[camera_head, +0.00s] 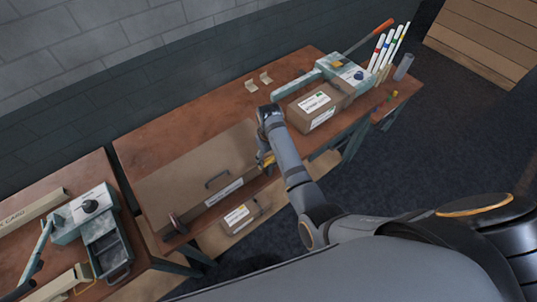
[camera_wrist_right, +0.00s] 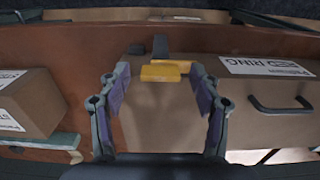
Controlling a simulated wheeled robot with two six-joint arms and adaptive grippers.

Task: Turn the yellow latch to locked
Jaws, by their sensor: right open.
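The yellow latch (camera_wrist_right: 165,72) sits on the edge of a long brown case (camera_wrist_right: 150,125), beside a dark grey block. In the head view a bit of yellow (camera_head: 268,160) shows by my right wrist. My right gripper (camera_wrist_right: 161,92) is open, with one finger on each side of the latch and a gap to both; I cannot tell whether it touches. In the head view my right arm partly hides the gripper (camera_head: 264,158).
A cardboard box (camera_head: 322,106) stands right of the case, and shows at left in the wrist view (camera_wrist_right: 32,103). The case has a handle (camera_head: 216,179). A teal machine (camera_head: 345,72) stands at the back right; another table with teal equipment (camera_head: 88,207) is at the left.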

